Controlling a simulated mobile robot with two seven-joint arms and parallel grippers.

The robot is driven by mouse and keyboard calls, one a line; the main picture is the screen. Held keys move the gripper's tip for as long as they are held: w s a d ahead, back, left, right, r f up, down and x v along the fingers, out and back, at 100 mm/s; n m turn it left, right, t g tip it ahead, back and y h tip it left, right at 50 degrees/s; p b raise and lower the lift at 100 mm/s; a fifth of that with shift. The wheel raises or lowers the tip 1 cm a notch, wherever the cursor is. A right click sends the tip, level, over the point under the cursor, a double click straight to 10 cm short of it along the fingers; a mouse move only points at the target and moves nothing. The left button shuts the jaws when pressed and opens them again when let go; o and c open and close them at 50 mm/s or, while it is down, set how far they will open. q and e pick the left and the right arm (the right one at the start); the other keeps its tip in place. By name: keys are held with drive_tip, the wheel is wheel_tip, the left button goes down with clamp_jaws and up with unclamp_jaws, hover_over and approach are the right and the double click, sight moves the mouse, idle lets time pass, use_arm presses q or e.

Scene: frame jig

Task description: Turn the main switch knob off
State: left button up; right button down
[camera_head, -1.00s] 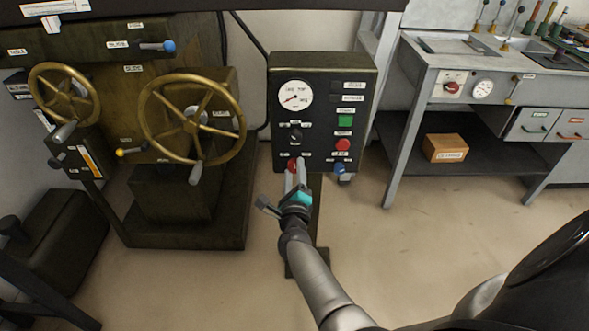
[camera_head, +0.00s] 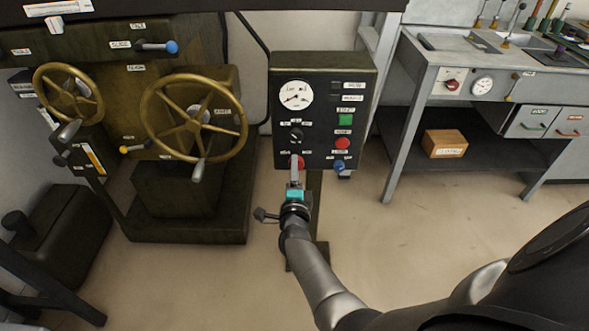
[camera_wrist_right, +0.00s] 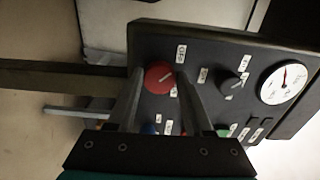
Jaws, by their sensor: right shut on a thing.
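The main switch knob is a round red knob (camera_head: 299,162) at the lower left of the dark control panel (camera_head: 362,112). My right gripper (camera_head: 295,170) reaches up to it from below and hides part of it. In the right wrist view the red knob (camera_wrist_right: 160,77), with a pale slanted mark on its face, sits between the two fingertips of my right gripper (camera_wrist_right: 159,80). The fingers are shut on the knob. A small label stands beside it, too blurred to read surely. My left gripper is not in view.
The panel also has a dial gauge (camera_head: 296,95), a black knob (camera_head: 296,135), a green button (camera_head: 347,119), a red button (camera_head: 342,143) and a blue knob (camera_head: 339,166). A machine with brass handwheels (camera_head: 193,118) stands left. A grey bench (camera_head: 412,110) stands right.

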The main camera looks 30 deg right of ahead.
idle(0.4)
drive_tip(key=shift+c, duration=1.6)
unclamp_jaws()
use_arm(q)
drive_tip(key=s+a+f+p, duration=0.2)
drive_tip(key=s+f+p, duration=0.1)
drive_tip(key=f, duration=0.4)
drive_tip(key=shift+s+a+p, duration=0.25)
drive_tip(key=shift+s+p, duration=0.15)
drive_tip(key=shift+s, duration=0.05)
use_arm(e)
drive_tip(key=v, duration=1.2)
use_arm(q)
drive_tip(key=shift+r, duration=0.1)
use_arm(e)
drive_tip(key=shift+s, duration=0.1)
